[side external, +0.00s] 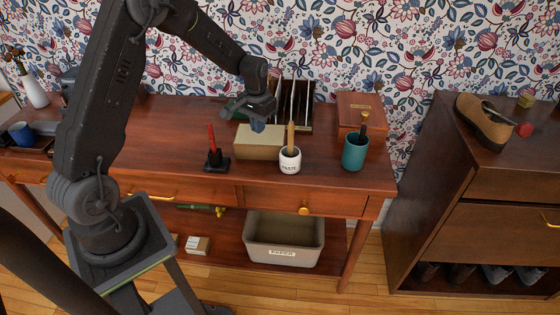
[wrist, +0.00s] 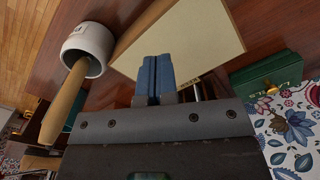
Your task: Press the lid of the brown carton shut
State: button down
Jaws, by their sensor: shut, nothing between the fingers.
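The brown carton (side external: 258,146) sits on the wooden console table, right of a red pen in a black stand. Its pale lid (wrist: 205,40) looks flat in the wrist view; whether it is fully closed cannot be told. My gripper (side external: 257,126) points down over the back part of the carton. Its blue fingertips (wrist: 154,80) are together with nothing between them, over the lid in the wrist view. I cannot tell whether they touch the lid. The gripper hides part of the lid.
A white jar (side external: 290,161) with a wooden handle stands close at the carton's right front. The black pen stand (side external: 216,164) is at its left. A teal cup (side external: 355,155) and wooden box (side external: 358,109) are farther right. A rack (side external: 300,105) stands behind.

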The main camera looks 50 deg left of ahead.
aim_at(260, 140)
jog(key=shift+r, duration=2.4)
jog(key=s+d+r+m+t, duration=0.1)
jog(key=s+d+r+t, duration=0.2)
jog(key=s+d+r, duration=0.75)
jog(key=s+d+r+m+t, duration=0.1)
jog(key=s+d+r, duration=0.1)
jog(key=s, duration=0.4)
jog(key=s+d+r+m+t, duration=0.1)
jog(key=s+d+r, duration=0.2)
jog(key=s+d, duration=0.2)
jog(key=shift+s+r+t, duration=0.2)
jog(key=shift+s+t, duration=0.1)
jog(key=shift+s, duration=0.8)
